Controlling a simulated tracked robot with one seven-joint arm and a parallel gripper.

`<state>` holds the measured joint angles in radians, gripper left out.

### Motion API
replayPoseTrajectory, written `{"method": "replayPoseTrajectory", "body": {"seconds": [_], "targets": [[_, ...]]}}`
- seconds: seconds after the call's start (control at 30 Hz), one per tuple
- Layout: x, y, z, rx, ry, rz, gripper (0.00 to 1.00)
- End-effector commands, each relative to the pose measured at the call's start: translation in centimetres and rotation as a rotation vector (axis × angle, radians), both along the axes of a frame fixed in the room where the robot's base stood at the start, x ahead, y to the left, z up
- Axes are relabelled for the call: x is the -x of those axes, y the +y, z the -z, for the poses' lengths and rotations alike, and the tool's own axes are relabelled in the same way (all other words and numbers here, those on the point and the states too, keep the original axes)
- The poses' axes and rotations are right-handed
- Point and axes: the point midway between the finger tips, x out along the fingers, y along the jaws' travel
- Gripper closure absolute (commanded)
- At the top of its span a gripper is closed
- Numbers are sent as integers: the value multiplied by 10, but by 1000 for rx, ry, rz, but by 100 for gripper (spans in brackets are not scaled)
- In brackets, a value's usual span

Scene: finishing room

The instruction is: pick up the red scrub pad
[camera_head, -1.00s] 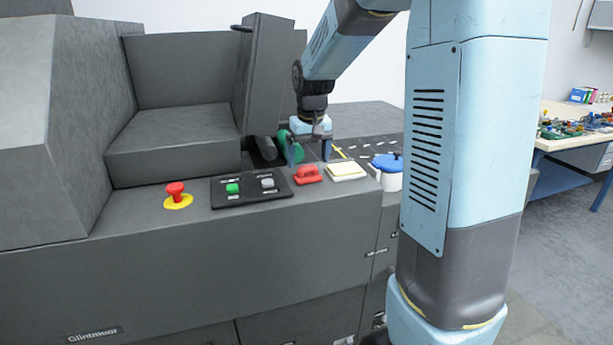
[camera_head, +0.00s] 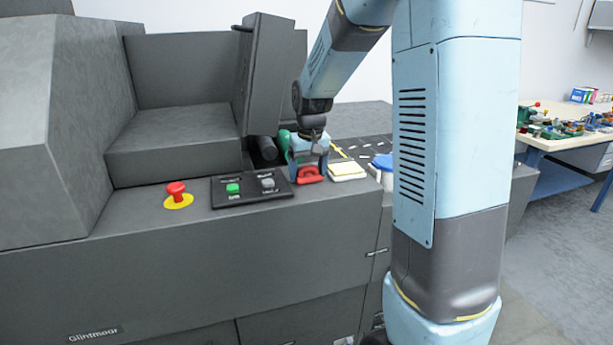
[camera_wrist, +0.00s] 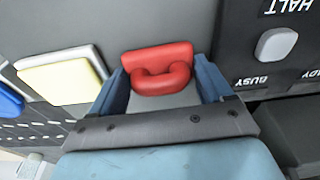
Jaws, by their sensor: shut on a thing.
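The red scrub pad (camera_head: 310,174) has a looped handle and lies on the front ledge of the dark grey machine, between the button panel and a pale yellow pad. My gripper (camera_head: 308,172) is down at the ledge with one finger on each side of it. In the wrist view the red scrub pad (camera_wrist: 160,68) sits between the two blue fingers of my gripper (camera_wrist: 164,82), which are shut on it. Its far edge reaches past the fingertips. I see no clear gap beneath it.
The pale yellow and white pad (camera_head: 347,171) lies close on the right. A blue-lidded white tub (camera_head: 383,170) stands beyond it. The button panel (camera_head: 250,188) and a red stop button (camera_head: 177,192) are on the left. A workbench (camera_head: 560,139) with small items is at the far right.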

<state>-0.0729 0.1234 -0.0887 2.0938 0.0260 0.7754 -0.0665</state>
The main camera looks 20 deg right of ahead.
Motion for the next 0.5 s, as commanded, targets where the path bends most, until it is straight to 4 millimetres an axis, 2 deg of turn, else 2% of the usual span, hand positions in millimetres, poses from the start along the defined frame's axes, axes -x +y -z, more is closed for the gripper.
{"method": "replayPoseTrajectory", "body": {"seconds": [0.1,0.33,0.5], "targets": [[0,0,0,0,0,0,52],[0,0,-1,0,-1,1,52],[-1,0,-14,0,-3,1,52]]}}
